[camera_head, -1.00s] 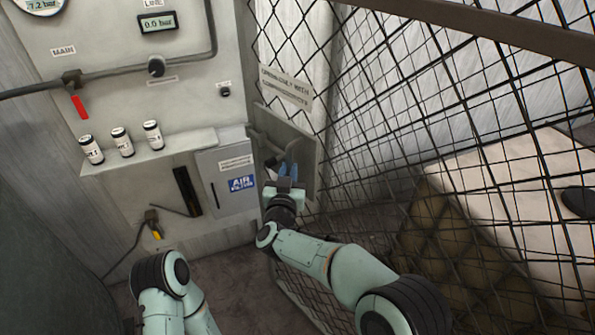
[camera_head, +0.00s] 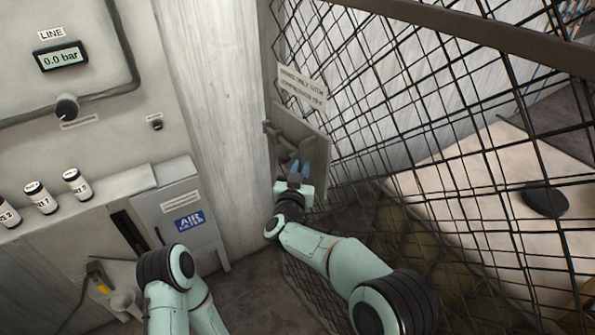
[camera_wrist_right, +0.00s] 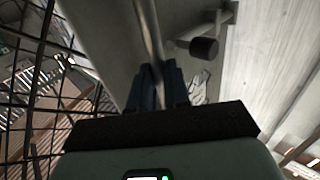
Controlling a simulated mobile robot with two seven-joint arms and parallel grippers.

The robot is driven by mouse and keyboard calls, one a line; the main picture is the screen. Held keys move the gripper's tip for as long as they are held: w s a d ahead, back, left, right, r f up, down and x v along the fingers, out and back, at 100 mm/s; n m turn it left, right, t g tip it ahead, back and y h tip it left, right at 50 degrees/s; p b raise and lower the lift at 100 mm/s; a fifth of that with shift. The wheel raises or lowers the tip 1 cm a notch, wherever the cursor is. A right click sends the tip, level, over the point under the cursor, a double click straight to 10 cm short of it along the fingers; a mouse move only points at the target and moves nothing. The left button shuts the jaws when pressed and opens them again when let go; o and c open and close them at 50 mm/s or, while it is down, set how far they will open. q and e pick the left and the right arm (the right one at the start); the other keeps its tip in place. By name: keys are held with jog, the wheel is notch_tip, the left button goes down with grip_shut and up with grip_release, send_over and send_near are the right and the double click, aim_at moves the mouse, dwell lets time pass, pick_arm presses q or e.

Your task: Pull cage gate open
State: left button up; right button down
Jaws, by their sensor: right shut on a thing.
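The cage gate (camera_head: 385,165) is a dark wire-mesh panel with a grey plate (camera_head: 318,150) and a small sign (camera_head: 302,88) at its left side. My right gripper (camera_head: 298,170) is at this plate, with its blue fingers pointing up along it. In the right wrist view the fingers (camera_wrist_right: 157,85) are closed around a grey bar handle (camera_wrist_right: 148,25) that runs along the plate. The fingers hide part of the handle. My left arm shows low in the head view, but its gripper is out of sight.
Left of the gate are a pale wall strip (camera_head: 225,100), a box labelled AIR FILTER (camera_head: 180,205) and a panel with a 0.0 bar display (camera_head: 61,57). Several small canisters stand on a ledge. A pale flat surface (camera_head: 460,180) with a dark disc (camera_head: 545,200) lies behind the mesh.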

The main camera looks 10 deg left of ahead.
pick_arm(q)
jog(key=shift+w, duration=0.2)
pick_arm(e)
jog(key=shift+w+a+r+y, duration=0.1)
jog(key=shift+a+y, duration=0.3)
jog(key=shift+a, duration=0.05)
jog(key=c, duration=1.3)
grip_release()
jog(key=shift+o, duration=0.6)
jog(key=shift+w+a, duration=0.2)
jog(key=shift+a, duration=0.05)
pick_arm(q)
jog(key=shift+w+a, duration=0.1)
jog(key=shift+a, duration=0.05)
pick_arm(e)
jog(key=shift+d, duration=0.1)
jog(key=shift+d, duration=0.15)
jog(key=shift+f, duration=0.2)
